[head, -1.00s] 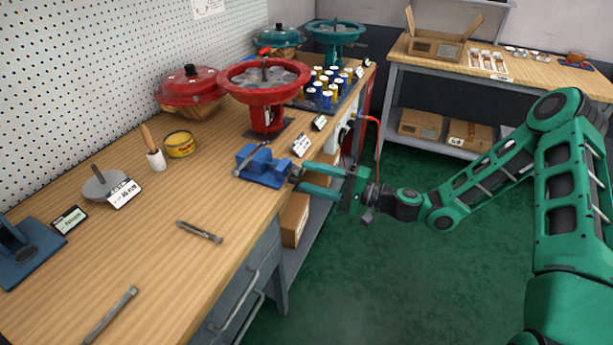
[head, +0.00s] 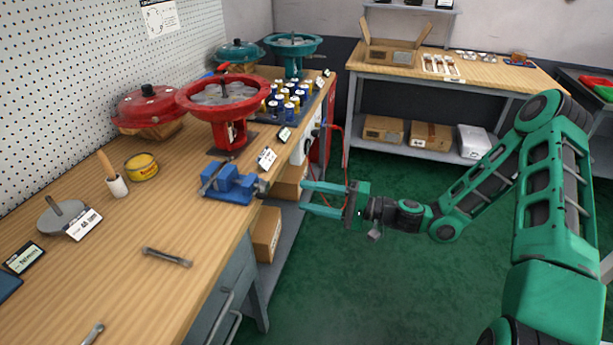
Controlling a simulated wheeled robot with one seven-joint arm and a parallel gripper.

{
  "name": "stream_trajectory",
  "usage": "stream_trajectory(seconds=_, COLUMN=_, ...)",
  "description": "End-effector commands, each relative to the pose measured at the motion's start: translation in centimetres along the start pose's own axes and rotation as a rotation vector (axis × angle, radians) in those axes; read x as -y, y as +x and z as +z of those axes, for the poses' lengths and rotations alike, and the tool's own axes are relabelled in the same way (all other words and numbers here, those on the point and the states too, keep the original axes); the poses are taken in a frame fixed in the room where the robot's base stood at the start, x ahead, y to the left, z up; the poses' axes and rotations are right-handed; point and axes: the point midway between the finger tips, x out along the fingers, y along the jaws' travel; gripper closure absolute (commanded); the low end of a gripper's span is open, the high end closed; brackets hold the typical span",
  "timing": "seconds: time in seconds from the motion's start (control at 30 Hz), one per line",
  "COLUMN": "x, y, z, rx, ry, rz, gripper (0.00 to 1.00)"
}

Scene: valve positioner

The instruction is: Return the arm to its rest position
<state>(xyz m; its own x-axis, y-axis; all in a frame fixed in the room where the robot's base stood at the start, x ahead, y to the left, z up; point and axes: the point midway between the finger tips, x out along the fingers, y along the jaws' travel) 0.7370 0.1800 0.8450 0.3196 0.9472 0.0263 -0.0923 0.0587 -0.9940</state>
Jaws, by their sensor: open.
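My arm is green and reaches in from the right side of the head view. My gripper (head: 306,197) is open with nothing between its fingers. It is level and points left, toward the workbench (head: 120,255). Its fingertips are off the bench's front edge, over the lower shelf area and the floor. A blue vise (head: 231,184) stands on the bench edge just left of the fingertips, with a visible gap between them.
A red valve-like stand (head: 228,130), a red-lidded pot (head: 150,108) and a yellow tin (head: 142,167) stand on the bench. Cardboard boxes (head: 266,233) sit on its lower shelf. A second table (head: 480,70) is at the back. Green floor (head: 400,290) is clear below my arm.

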Motion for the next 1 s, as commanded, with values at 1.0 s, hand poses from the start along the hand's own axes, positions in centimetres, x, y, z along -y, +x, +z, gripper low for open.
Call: stream_trajectory(seconds=1.0, x=-4.4, y=-17.0, z=5.3, rx=0.278, ry=-0.257, rz=0.965, gripper=0.52)
